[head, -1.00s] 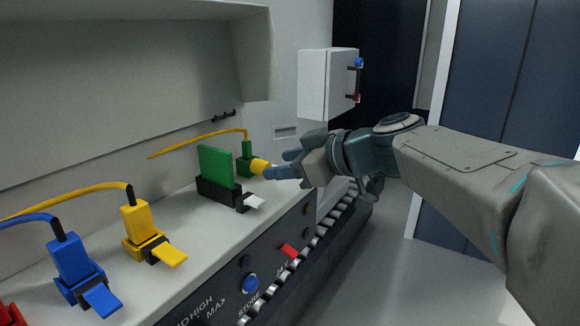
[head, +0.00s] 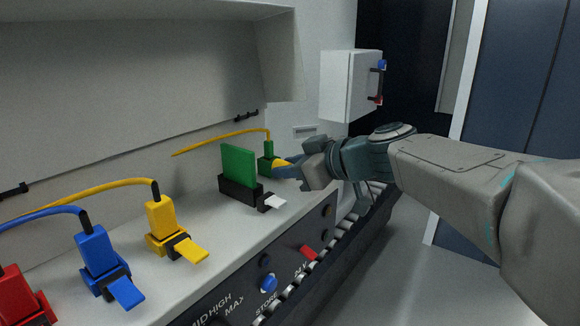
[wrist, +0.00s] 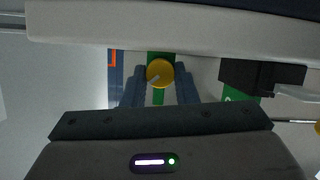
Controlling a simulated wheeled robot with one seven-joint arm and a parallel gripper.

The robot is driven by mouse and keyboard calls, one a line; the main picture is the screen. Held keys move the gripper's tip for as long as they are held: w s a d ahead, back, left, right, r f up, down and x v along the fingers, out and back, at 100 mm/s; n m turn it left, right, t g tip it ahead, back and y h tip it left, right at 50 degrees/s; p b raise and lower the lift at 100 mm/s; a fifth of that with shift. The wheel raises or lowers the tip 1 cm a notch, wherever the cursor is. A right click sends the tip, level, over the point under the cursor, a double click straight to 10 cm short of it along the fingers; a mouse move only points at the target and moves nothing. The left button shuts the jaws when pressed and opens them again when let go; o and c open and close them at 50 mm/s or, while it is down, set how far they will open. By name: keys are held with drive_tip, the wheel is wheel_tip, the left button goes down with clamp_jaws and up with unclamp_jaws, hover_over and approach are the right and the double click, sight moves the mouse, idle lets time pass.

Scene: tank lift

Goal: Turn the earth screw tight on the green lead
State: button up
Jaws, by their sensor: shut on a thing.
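The green lead's plug (head: 266,157) stands at the far end of the grey bench top, with a yellow cable running left from it. The yellow earth screw (head: 279,162) sticks out from its front. My gripper (head: 284,168) is shut on this screw, and its blue-grey fingers hide part of it. In the wrist view the round yellow screw head (wrist: 159,73), with a pale mark on it, sits between the two fingers (wrist: 160,88). Green parts (wrist: 158,97) show above and below the head.
A green card in a black holder (head: 238,189) with a white tab stands close left of my gripper. Yellow (head: 162,225), blue (head: 98,258) and red (head: 18,296) plugs line the bench nearer. A white wall box (head: 350,85) hangs behind. The floor at right is clear.

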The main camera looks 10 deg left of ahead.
drive_tip(key=shift+w+f+m+g+b, duration=0.1)
drive_tip(key=shift+w+m+g+b, duration=0.05)
drive_tip(key=shift+m+g+b, duration=0.45)
drive_tip(key=shift+m+g+y+b, duration=0.4)
drive_tip(key=shift+m+y+b, duration=0.1)
drive_tip(key=shift+m, duration=0.4)
drive_tip(key=o, duration=1)
drive_tip(key=shift+d, duration=0.1)
drive_tip(key=p+v, duration=0.1)
drive_tip(key=v, duration=1.2)
drive_tip(key=shift+d+r, duration=0.3)
